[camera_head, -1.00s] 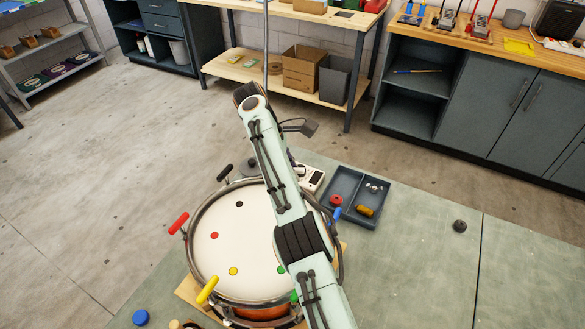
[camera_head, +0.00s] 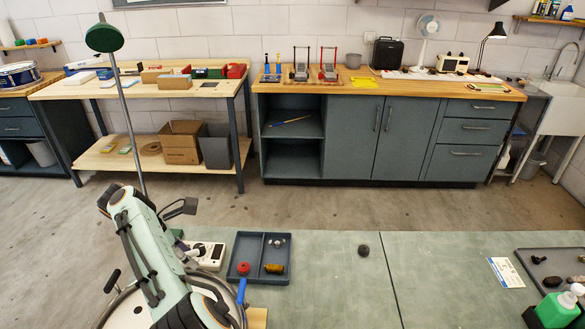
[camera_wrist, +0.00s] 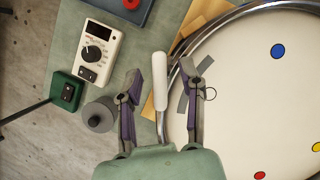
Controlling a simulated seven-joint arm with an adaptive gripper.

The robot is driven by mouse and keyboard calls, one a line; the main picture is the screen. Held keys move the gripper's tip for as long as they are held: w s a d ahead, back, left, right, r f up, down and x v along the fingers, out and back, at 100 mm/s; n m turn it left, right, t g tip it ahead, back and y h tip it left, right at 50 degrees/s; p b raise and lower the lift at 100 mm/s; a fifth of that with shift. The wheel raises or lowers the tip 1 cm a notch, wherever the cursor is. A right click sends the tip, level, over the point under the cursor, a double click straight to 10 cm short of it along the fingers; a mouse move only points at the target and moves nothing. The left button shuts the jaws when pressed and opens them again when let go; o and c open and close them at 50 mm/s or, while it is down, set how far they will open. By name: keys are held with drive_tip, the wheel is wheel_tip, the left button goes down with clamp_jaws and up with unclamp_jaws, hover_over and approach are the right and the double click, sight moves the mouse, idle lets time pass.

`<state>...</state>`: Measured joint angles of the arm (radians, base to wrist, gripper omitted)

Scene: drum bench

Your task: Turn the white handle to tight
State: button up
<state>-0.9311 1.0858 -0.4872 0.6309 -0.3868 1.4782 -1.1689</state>
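The white handle (camera_wrist: 160,83) shows in the wrist view, beside the drum's metal rim (camera_wrist: 178,98). My gripper (camera_wrist: 167,72) is open, with one finger on each side of the handle. Gaps show between the handle and both fingers. In the head view the drum (camera_head: 132,312) is partly in frame at the bottom left, and my arm hides the white handle. The drum's pale skin (camera_wrist: 255,100) carries coloured dots, with a blue dot (camera_wrist: 278,51) at the upper right.
A meter with a dial (camera_wrist: 95,53), a green box (camera_wrist: 66,91) and a grey round knob (camera_wrist: 99,115) lie left of the gripper. In the head view, a black handle (camera_head: 112,281) and a blue handle (camera_head: 241,291) flank my arm. A divided tray (camera_head: 258,278) stands right.

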drive_tip(key=n+t+y, duration=0.1)
drive_tip(key=n, duration=0.4)
drive_tip(key=shift+s, duration=0.1)
drive_tip(key=n+y, duration=0.1)
drive_tip(key=n, duration=0.2)
drive_tip(key=shift+n+t+y, duration=0.3)
drive_tip(key=shift+y, duration=0.1)
drive_tip(key=v, duration=0.6)
drive_tip(key=w+d+r+m+y, duration=0.1)
drive_tip(key=w+d+r+m, duration=0.2)
drive_tip(key=d, duration=0.4)
drive_tip(key=w+d+r+m+y, duration=0.1)
drive_tip(key=w+d+r+m, duration=0.1)
drive_tip(key=w+d+r, duration=0.3)
drive_tip(key=s+d+r+m+t+y, duration=0.1)
drive_tip(key=s+d+r+m, duration=0.2)
drive_tip(key=d+r+m, duration=0.4)
drive_tip(key=d+m, duration=0.1)
drive_tip(key=d, duration=0.2)
drive_tip(key=shift+s+d, duration=0.2)
